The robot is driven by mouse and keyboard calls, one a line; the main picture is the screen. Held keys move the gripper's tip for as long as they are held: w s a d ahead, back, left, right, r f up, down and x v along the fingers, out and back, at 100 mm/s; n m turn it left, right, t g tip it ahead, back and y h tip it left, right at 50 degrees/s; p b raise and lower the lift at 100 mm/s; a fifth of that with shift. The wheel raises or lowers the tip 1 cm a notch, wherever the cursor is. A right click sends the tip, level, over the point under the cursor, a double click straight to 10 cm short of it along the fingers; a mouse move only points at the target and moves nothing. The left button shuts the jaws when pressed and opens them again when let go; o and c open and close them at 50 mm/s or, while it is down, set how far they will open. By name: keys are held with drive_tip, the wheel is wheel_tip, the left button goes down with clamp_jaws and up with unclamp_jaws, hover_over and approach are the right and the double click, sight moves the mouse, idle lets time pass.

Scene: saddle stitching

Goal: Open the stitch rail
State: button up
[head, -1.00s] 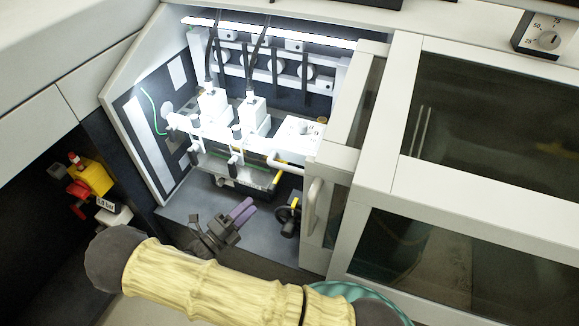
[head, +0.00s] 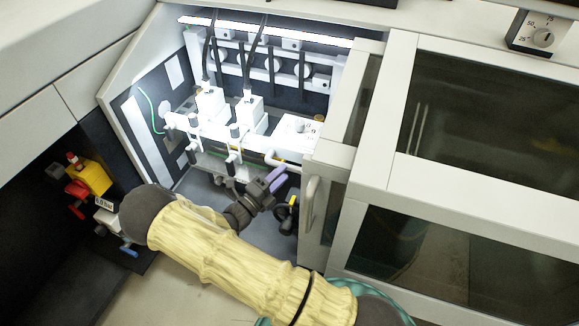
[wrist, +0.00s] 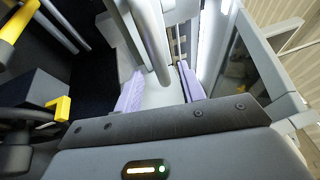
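The stitching unit (head: 232,128) stands inside the lit open bay, with two white stitch heads (head: 250,113) above a long rail assembly (head: 225,160). I cannot clearly tell which part is the stitch rail itself. A white bent handle bar (head: 284,163) sticks out at the unit's right end. My gripper (head: 272,182), with purple finger pads, is just below and in front of this bar. In the wrist view the two pads (wrist: 160,88) stand apart, with a white bar (wrist: 148,40) reaching toward the gap between them. Contact cannot be told.
A black handwheel (head: 286,215) with a yellow part is close to the right of my gripper. The open guard door (head: 314,205) and cabinet bound the right side. A yellow and red valve unit (head: 88,180) is at the left.

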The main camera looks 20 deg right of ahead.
sight(290, 167)
drive_tip(key=x, duration=0.3)
drive_tip(key=shift+w+d, duration=0.2)
drive_tip(key=shift+d, duration=0.2)
drive_tip(key=shift+w+d, duration=0.1)
drive_tip(key=shift+w, duration=0.15)
drive_tip(key=shift+d, duration=0.2)
drive_tip(key=shift+s+a, duration=0.2)
clamp_jaws()
